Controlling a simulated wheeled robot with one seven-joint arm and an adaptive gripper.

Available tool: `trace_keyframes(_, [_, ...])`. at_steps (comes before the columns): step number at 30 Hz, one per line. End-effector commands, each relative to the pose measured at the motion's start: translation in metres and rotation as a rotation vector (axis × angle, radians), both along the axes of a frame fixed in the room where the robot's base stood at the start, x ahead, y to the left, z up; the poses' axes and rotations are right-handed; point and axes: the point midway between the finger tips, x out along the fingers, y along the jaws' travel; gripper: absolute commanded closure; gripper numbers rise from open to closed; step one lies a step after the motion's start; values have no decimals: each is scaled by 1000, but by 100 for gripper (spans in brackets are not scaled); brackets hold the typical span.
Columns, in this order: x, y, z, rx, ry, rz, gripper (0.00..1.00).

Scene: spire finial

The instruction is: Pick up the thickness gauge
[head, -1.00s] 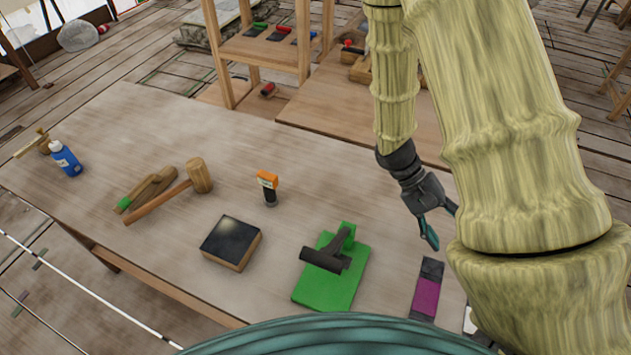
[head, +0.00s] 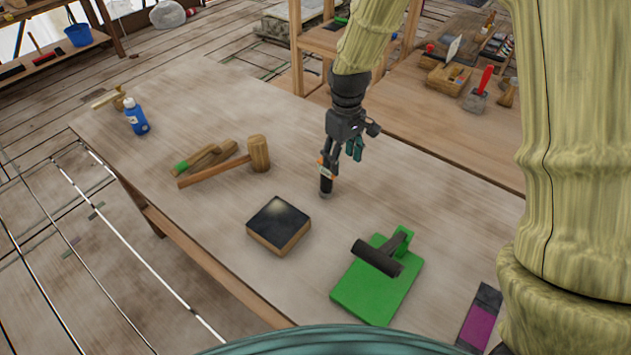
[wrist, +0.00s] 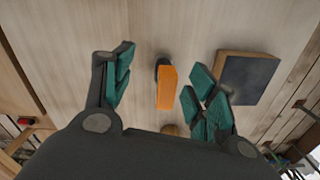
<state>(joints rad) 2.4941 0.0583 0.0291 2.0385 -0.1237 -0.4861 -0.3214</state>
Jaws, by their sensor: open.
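The thickness gauge appears to be the small orange and black upright tool (head: 326,185) on the workbench, with a pale label on its orange upper part. My gripper (head: 341,160) is open right at it in the head view and hides part of its top. In the wrist view the gauge's orange top (wrist: 167,86) shows between the two teal-padded fingers of my gripper (wrist: 158,84), closer to the right finger. I see no contact with either finger. Its dark lower part shows just beyond the orange.
A black-topped block (head: 278,224) stands close by. A green plate with a black roller (head: 377,280) is to the right. A wooden mallet (head: 258,153) and blue bottle (head: 135,117) are left. A shelf bench (head: 440,130) stands behind. Bare bench surrounds the gauge.

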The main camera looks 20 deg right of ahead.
Motion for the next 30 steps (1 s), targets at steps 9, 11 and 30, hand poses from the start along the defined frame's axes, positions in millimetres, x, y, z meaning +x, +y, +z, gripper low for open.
trace_keyframes(9, [14,19,-1,-4,-27,197,43])
trace_keyframes(11, [15,19,-7,-3,-26,199,43])
trace_keyframes(30, [15,21,-57,-4,-26,197,43])
